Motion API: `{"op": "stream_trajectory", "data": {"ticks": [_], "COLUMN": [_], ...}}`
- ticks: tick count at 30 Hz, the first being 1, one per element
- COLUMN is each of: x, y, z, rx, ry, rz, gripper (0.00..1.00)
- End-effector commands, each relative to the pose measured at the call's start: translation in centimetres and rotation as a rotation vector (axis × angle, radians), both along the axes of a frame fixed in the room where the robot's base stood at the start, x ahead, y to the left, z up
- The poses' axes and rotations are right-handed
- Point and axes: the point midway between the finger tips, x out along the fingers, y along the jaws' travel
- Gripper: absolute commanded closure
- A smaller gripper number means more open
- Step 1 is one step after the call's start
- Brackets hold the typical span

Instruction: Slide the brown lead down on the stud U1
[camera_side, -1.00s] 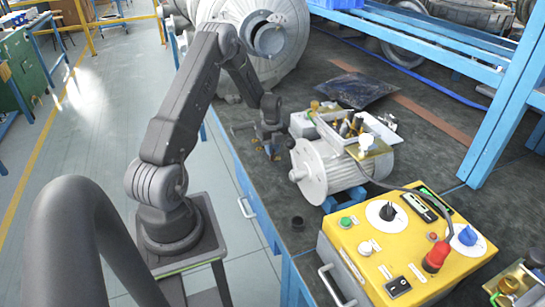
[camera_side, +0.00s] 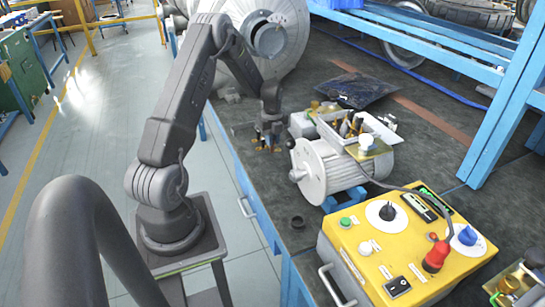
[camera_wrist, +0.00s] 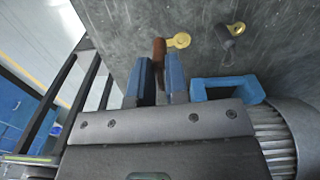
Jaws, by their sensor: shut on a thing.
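The brown lead (camera_wrist: 159,52) shows in the wrist view as a short brown piece with a brass ring (camera_wrist: 180,40) at its end. My gripper (camera_wrist: 160,68) has its two blue fingers closed around the brown lead. In the side view my gripper (camera_side: 269,140) hangs low over the bench, left of the motor (camera_side: 325,168); the lead in it is too small to make out there. The open terminal box (camera_side: 352,127) on top of the motor holds several brass-coloured parts. I cannot tell which of them is the stud U1.
A second, dark lead (camera_wrist: 229,34) with a brass ring lies on the bench right of the brown one. The motor's blue foot (camera_wrist: 228,87) is close to my right finger. A yellow control box (camera_side: 400,245) stands in front. A dark bag (camera_side: 357,90) lies behind.

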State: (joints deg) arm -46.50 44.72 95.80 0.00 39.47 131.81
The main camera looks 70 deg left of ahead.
Motion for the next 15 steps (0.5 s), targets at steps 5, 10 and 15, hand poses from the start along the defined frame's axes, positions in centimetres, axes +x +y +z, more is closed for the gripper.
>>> {"op": "stream_trajectory", "data": {"ticks": [5,10,15], "x": [-0.01,-0.03,-0.02], "y": [-0.01,-0.02,-0.02], "z": [0.94,1.17,1.16], "rx": [0.0,0.0,0.0], "ry": [0.0,0.0,0.0], "rz": [0.0,0.0,0.0], "gripper": [1.0,1.0,1.0]}}
